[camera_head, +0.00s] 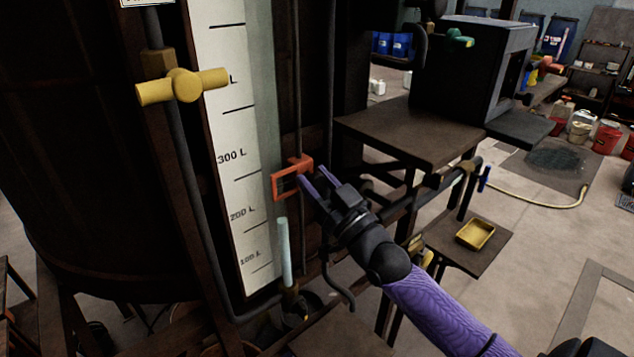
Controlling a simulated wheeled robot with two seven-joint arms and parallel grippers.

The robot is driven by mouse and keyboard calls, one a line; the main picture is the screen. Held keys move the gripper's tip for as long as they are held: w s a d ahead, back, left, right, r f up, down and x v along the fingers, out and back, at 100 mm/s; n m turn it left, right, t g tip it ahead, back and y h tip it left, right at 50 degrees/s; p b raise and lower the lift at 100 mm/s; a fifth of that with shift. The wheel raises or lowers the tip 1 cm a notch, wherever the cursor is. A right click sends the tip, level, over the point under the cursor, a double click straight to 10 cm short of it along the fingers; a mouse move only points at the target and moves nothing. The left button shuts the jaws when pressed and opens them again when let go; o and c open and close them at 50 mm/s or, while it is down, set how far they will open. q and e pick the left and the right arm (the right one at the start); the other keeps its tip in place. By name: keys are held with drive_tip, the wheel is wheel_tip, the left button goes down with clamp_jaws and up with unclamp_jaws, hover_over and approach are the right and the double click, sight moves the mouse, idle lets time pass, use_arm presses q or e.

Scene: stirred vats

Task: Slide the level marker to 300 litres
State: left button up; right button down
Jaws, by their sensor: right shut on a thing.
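The level marker (277,187) is an orange-red open frame beside the right edge of the white scale, on a thin vertical rod. The scale (225,110) is a tall strip with black lines, labelled 100 L, 200 L and 300 L from the bottom up. The marker appears between the 200 L and 300 L labels; the slanted view hides its exact reading. My right gripper (313,179), with purple fingers, reaches in from the lower right and is shut on the marker's right side. My left gripper is out of view.
A yellow valve handle (186,85) stands out left of the scale. A pale blue tube (284,250) rises below the marker. A brown table (410,133) is behind my right gripper, and a yellow tray (475,234) lies on a low shelf at right.

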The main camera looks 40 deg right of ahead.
drive_tip(key=shift+r, duration=0.7)
drive_tip(key=shift+c, duration=1.3)
unclamp_jaws()
drive_tip(key=shift+f, duration=0.1)
drive_tip(key=b+v, duration=0.2)
drive_tip(key=v, duration=0.8)
drive_tip(key=shift+b, duration=0.35)
